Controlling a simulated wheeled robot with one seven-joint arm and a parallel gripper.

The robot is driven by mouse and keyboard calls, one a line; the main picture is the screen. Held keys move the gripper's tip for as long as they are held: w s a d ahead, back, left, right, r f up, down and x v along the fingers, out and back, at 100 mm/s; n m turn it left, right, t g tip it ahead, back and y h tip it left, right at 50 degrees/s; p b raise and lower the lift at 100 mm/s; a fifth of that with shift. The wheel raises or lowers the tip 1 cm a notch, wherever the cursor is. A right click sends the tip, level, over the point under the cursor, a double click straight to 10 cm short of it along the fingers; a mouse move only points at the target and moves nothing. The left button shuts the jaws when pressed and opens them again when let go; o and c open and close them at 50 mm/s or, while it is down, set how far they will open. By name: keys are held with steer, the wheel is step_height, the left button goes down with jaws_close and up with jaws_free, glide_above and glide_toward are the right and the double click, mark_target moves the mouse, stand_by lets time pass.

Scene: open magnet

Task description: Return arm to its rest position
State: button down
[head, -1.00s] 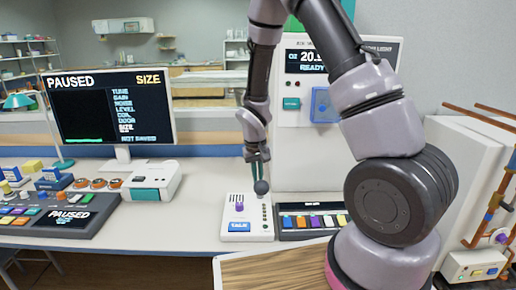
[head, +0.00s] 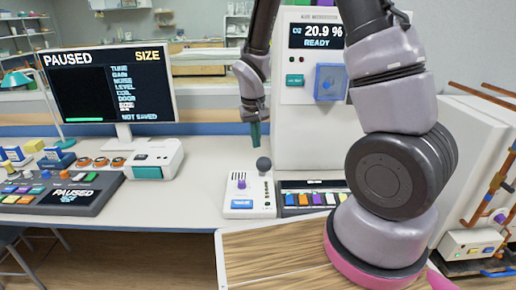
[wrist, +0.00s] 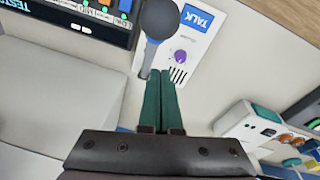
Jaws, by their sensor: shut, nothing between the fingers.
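My gripper (head: 255,136) is shut and empty, pointing down above the bench. Its green fingers are pressed together in the wrist view (wrist: 159,102). Below it stands a white intercom box (head: 236,186) with a blue TALK button, a purple knob (head: 242,184) and a dark ball-topped microphone (head: 263,164). In the head view the fingertips are apart from the ball, a little above it. In the wrist view the microphone (wrist: 160,18) shows just past the fingertips. My arm is bent, with its upper links raised in front of the tall white cabinet.
A tall white cabinet (head: 300,130) reading 20.9 % stands behind the arm. A panel of coloured keys (head: 312,197) lies right of the intercom. A monitor (head: 95,83) showing PAUSED, a white device (head: 153,158) and a control console (head: 65,192) are at left. Copper pipes (head: 490,200) are at right.

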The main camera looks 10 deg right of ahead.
steer(key=s+d+r+m+t+y, duration=0.1)
steer(key=s+r, duration=0.4)
steer(key=r, duration=0.5)
steer(key=s+d+r+m+t+y, duration=0.1)
steer(key=s+d+r, duration=0.4)
steer(key=r, duration=0.5)
steer(key=s+d+r+m+t+y, duration=0.1)
steer(key=s+d+r+m+t, duration=0.1)
steer(key=s+r, duration=0.5)
step_height(320, 180, up, 3)
steer(key=shift+s+d+f+m+t, duration=0.1)
steer(key=shift+s+d+m+t, duration=0.25)
steer(key=shift+d+t, duration=0.45)
steer(key=shift+w, duration=0.1)
